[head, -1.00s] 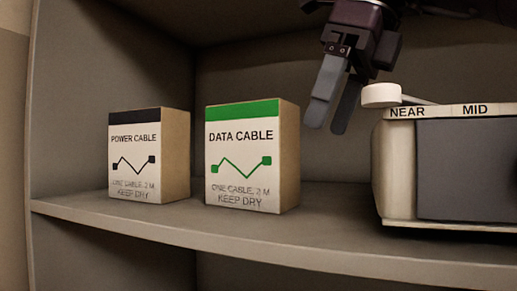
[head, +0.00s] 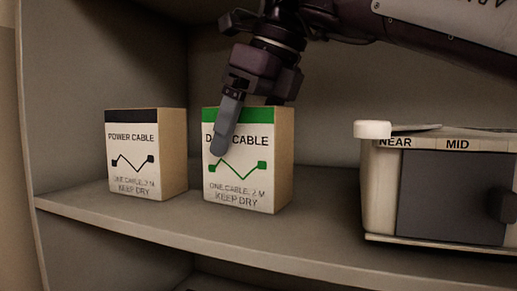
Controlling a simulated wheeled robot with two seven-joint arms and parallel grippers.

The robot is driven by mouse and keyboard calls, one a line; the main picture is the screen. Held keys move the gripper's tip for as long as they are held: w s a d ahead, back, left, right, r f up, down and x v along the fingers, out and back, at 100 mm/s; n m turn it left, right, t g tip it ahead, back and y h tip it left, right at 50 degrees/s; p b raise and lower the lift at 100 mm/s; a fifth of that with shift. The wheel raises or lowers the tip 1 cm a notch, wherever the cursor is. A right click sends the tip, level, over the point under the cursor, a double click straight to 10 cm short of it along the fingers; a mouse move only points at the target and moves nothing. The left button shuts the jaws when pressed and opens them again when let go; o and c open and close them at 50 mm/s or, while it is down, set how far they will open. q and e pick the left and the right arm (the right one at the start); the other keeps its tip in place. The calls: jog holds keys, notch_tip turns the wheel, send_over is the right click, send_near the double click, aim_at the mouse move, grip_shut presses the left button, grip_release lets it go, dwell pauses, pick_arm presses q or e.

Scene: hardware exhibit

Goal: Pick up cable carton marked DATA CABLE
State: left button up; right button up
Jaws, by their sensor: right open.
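The DATA CABLE carton (head: 238,182) stands upright on the shelf, with a green band on top of its white front face and a tan side. My right gripper (head: 228,133) is in front of and above this carton. One grey finger covers part of the word DATA; the other finger is hidden from view. The gripper is open and does not hold the carton; I cannot tell whether the finger touches its face. My left gripper is not in view.
A POWER CABLE carton (head: 135,165) with a dark band stands to the left, a small gap away. A pale box with a dark front panel (head: 452,195), marked NEAR and MID, stands to the right. The shelf (head: 310,235) is clear between it and the DATA CABLE carton.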

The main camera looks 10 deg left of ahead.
jog(key=shift+d, duration=0.2)
jog(key=shift+c, duration=0.3)
jog(key=shift+a, duration=0.1)
jog(key=c, duration=1.1)
jog(key=shift+c, duration=0.2)
jog(key=shift+r, duration=0.1)
